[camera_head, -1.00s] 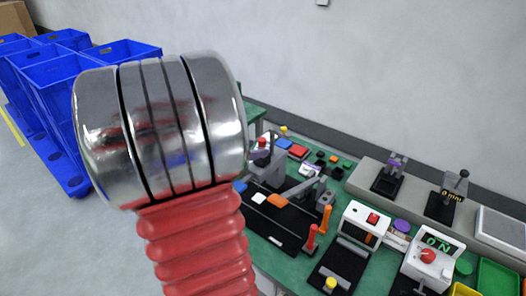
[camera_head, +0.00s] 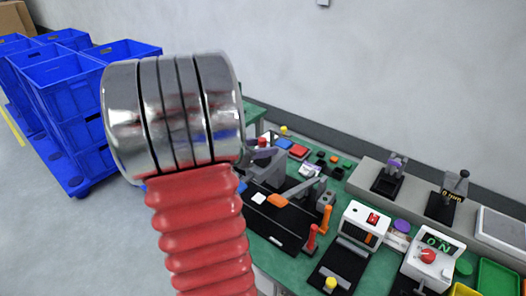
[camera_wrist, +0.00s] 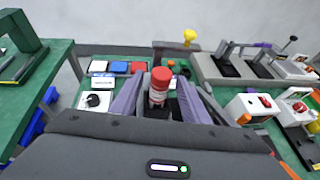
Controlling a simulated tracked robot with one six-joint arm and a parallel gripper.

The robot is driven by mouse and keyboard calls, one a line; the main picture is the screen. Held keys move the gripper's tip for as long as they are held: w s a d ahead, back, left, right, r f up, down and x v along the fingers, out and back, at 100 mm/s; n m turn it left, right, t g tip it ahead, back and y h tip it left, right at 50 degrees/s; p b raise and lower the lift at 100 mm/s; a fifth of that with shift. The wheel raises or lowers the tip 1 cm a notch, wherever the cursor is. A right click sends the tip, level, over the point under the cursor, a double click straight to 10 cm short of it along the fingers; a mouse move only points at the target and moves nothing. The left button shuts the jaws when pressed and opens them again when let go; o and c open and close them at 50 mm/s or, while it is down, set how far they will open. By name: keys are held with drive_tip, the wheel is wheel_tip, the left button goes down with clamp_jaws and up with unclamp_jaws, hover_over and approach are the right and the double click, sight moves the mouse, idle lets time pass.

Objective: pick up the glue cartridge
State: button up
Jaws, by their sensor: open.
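A small upright cylinder with a red cap and a pale, dark-marked label, which looks like the glue cartridge (camera_wrist: 160,84), stands near the middle of the wrist view. My gripper (camera_wrist: 159,90) has its two purple fingers apart, one on each side of the cylinder in that view. I see no finger closed on it, and I cannot tell how far the tips reach along it. Its lower part is hidden near the gripper body. In the head view my arm covers much of this area.
A green bench holds a black fixture (camera_head: 275,222), orange-handled clamps and a white box with a red switch (camera_head: 364,222). Blue, red and white blocks (camera_wrist: 118,67) lie behind the gripper. A yellow-topped post (camera_wrist: 190,38) stands behind right. Blue crates (camera_head: 65,95) are stacked at left.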

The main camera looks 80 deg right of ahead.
drive_tip(key=shift+c, duration=0.3)
clamp_jaws()
idle(0.3)
wheel_tip(320, 180, up, 10)
drive_tip(key=shift+r, duration=0.1)
idle(0.4)
idle(0.5)
